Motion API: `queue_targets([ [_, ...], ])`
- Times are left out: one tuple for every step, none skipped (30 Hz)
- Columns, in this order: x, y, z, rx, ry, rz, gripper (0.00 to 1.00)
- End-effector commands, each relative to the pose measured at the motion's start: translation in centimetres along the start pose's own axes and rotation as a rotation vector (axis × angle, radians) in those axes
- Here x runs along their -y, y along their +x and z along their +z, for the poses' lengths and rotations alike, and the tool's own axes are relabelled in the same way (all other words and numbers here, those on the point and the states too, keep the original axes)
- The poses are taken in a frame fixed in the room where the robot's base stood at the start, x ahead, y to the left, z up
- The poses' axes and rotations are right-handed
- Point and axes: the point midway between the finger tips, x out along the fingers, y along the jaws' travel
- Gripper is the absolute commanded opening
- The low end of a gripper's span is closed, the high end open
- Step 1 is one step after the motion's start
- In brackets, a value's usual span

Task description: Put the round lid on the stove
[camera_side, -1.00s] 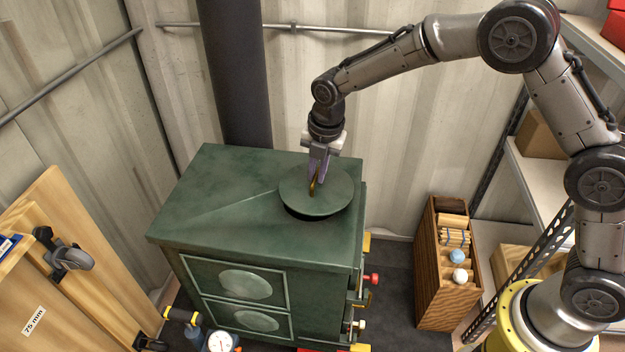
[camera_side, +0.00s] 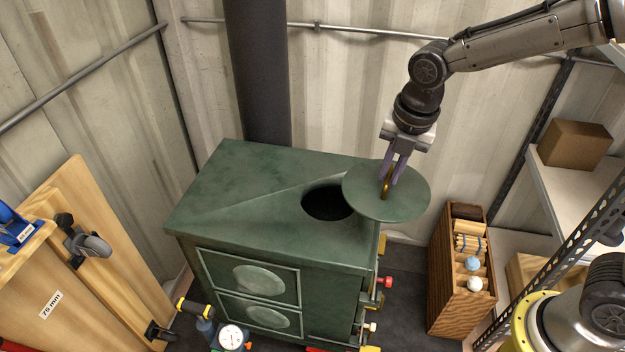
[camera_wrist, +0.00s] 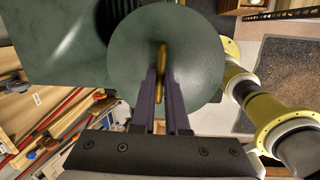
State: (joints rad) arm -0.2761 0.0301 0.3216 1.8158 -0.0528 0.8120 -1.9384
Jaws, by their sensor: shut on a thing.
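The round green lid (camera_side: 372,201) is held in the air at the right end of the stove top. My gripper (camera_side: 388,188) is shut on the lid's brass handle, which stands up from its middle. In the wrist view my gripper (camera_wrist: 163,88) has the handle between its fingers, and the lid (camera_wrist: 203,55) spreads out below it. The green stove (camera_side: 255,180) has a dark round opening (camera_side: 328,203) in its top, clear to view and just left of the lid. The lid overhangs the stove's right edge.
A dark stovepipe (camera_side: 258,75) rises behind the stove. A wooden box (camera_side: 447,290) with rolls and balls stands on the floor to the right. Shelving with a cardboard box (camera_side: 574,144) is further right. A wooden cabinet (camera_side: 70,285) stands at the left.

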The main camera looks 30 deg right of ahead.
Motion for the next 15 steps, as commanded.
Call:
queue_targets([
  [-0.1, -0.2, 0.0, 0.000, -0.018, 0.002, 0.00],
  [-0.3, -0.5, 0.1, -0.001, -0.033, 0.005, 0.00],
  [-0.7, -0.9, 0.2, 0.000, -0.057, 0.012, 0.00],
  [-1.2, -1.1, 0.3, 0.000, -0.079, 0.018, 0.00],
  [-1.8, -1.4, 0.3, -0.001, -0.104, 0.023, 0.00],
  [-2.7, -1.7, 0.3, -0.004, -0.140, 0.028, 0.00],
  [-3.4, -1.8, 0.2, -0.006, -0.167, 0.032, 0.00],
  [-4.2, -2.0, 0.1, -0.009, -0.195, 0.037, 0.00],
  [-5.2, -2.1, 0.0, -0.013, -0.230, 0.041, 0.00],
  [-6.0, -2.1, -0.2, -0.016, -0.256, 0.045, 0.00],
  [-6.9, -2.2, -0.4, -0.019, -0.284, 0.050, 0.00],
  [-7.9, -2.2, -0.7, -0.023, -0.318, 0.054, 0.00],
  [-8.7, -2.1, -1.0, -0.027, -0.342, 0.056, 0.00],
  [-9.5, -2.1, -1.3, -0.029, -0.365, 0.061, 0.00],
  [-10.4, -2.0, -1.7, -0.034, -0.391, 0.064, 0.00],
])
